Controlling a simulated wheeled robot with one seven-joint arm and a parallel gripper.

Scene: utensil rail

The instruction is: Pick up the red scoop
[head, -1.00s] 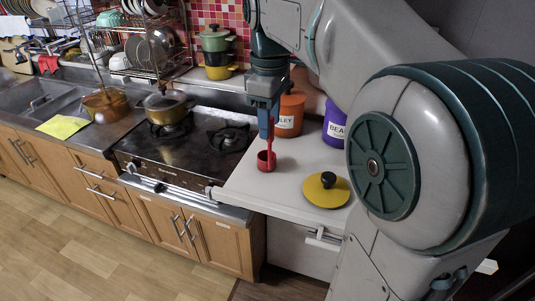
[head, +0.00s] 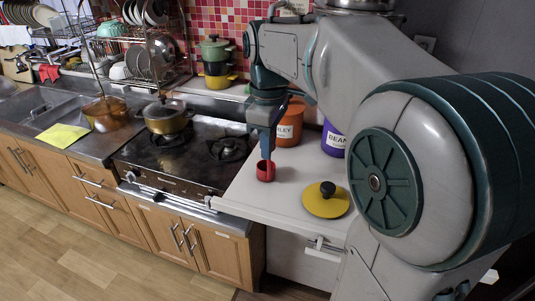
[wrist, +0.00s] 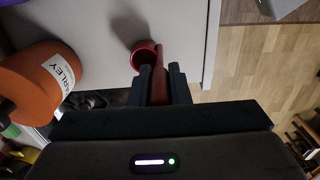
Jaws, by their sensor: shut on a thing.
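The red scoop (head: 265,173) is at the white counter beside the stove, its cup low and its handle upward. In the wrist view the scoop's round cup (wrist: 145,54) shows just beyond my fingertips. My gripper (head: 267,154) points down over the cup in the head view. In the wrist view my gripper (wrist: 161,75) is shut on the red handle, which runs between the two dark fingers. The fingers hide most of the handle in the head view. I cannot tell whether the cup touches the counter.
An orange canister (head: 288,124) and a purple canister (head: 333,139) stand behind the scoop. A yellow lid with a black knob (head: 326,200) lies to its right. The stove (head: 186,151) with a lidded pot (head: 167,119) is to the left. The counter (head: 288,190) has bare room at the front.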

